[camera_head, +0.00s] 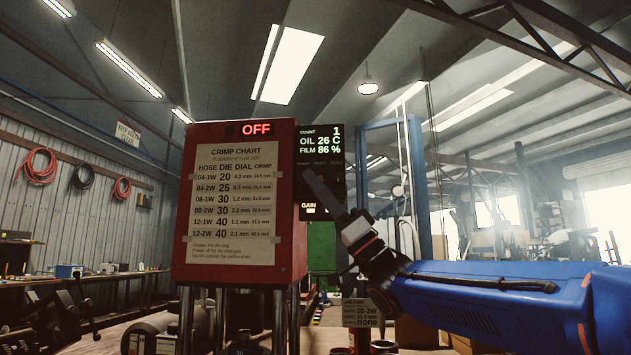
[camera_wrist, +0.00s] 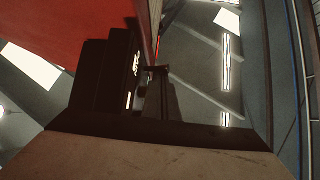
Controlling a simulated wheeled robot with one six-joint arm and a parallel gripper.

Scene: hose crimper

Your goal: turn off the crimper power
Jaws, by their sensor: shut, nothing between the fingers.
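The crimper's red head (camera_head: 186,230) stands left of centre in the head view, with a crimp chart on its front. A red lit sign (camera_head: 256,128) at its top reads OFF. A black control panel (camera_head: 335,150) is beside it on the right, showing count 1, oil 26 C and film 86 %. Small labels sit under the readout, too dim to read surely. My gripper (camera_head: 309,175) is shut and empty, its tip in front of the panel's left part and hiding some of it. Whether it touches is unclear. The wrist view shows the red head (camera_wrist: 60,30) upper left, close by.
A small sign (camera_head: 362,312) reading 08-2W and none stands low, below my arm. A green panel (camera_head: 321,245) is behind the crimper. A workbench (camera_head: 130,275) with tools runs along the left wall, with coiled hoses (camera_head: 38,166) above. Open air lies above my arm.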

